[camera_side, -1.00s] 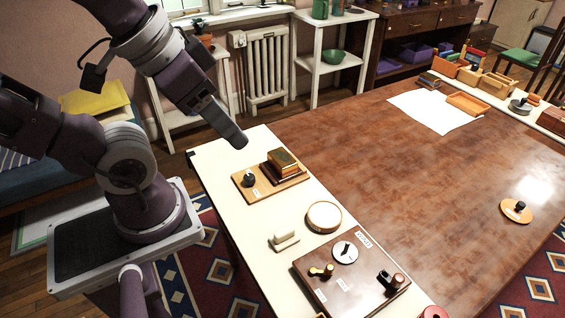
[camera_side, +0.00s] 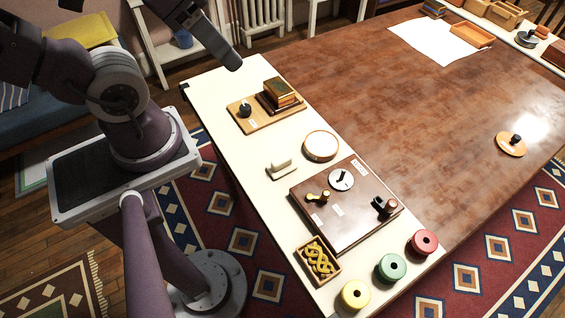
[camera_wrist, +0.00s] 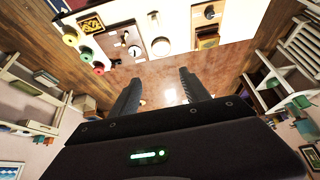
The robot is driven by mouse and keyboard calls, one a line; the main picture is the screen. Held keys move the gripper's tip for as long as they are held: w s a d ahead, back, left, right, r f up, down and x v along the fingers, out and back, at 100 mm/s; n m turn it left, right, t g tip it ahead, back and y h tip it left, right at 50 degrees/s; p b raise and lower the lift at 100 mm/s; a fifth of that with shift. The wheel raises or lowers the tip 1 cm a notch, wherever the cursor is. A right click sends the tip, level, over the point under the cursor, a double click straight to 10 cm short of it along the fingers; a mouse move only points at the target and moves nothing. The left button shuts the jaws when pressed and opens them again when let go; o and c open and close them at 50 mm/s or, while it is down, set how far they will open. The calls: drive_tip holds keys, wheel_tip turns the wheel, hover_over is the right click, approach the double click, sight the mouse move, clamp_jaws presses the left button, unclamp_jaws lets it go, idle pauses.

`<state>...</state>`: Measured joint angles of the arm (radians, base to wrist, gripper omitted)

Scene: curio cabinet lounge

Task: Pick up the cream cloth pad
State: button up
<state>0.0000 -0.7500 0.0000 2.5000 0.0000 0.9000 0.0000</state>
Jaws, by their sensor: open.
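Two cream things lie on the cream strip along the table's near side, and I cannot tell for sure which is the cloth pad. One is a round, flat, cream-topped piece with a brown rim (camera_side: 321,146); it also shows in the wrist view (camera_wrist: 160,46). The other is a small cream block with a raised part (camera_side: 281,169), just left of and below the round one. My gripper (camera_side: 233,64) is above the strip's far end, apart from both. In the wrist view my gripper (camera_wrist: 160,88) has its two fingers spread, with nothing between them.
A wooden board (camera_side: 267,123) with a black knob and stacked books stands nearest my gripper. A brown panel (camera_side: 343,222) with levers and a dial lies beyond the cream pieces. A carved box (camera_side: 318,262) and red, green and yellow spools (camera_side: 391,267) follow. The brown tabletop is mostly clear.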

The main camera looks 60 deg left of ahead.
drive_tip(key=o, duration=0.7)
drive_tip(key=n+g, duration=0.6)
drive_tip(key=n, duration=1.2)
hover_over(281, 159)
drive_tip(key=f, duration=2.9)
drive_tip(key=shift+s+d, duration=0.1)
drive_tip(key=shift+s, duration=0.25)
drive_tip(key=f, duration=0.7)
drive_tip(key=shift+w, duration=0.4)
